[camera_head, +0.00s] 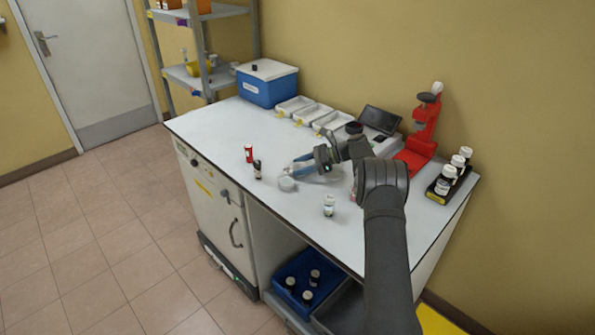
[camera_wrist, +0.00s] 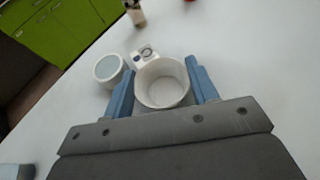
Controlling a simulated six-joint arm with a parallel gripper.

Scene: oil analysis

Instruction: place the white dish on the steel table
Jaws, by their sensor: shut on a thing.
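The white dish (camera_wrist: 162,83) is a small round open cup, upright between the two blue fingers of my gripper (camera_wrist: 163,92) in the wrist view. My gripper is shut on it. In the head view my gripper (camera_head: 302,164) is low over the pale tabletop (camera_head: 215,130), pointing left, and mostly hides the dish. I cannot tell whether the dish touches the top. A round jar with a grey-white top (camera_wrist: 108,69) stands just left of the fingers in the wrist view. A small white block with a ring mark (camera_wrist: 145,55) lies just beyond the dish.
A red bottle (camera_head: 248,153) and a dark bottle (camera_head: 257,169) stand left of my gripper. A small white-capped vial (camera_head: 329,205) stands nearer. White trays (camera_head: 312,113), a blue box (camera_head: 267,84) and a red stand (camera_head: 424,130) line the back. The table's left part is clear.

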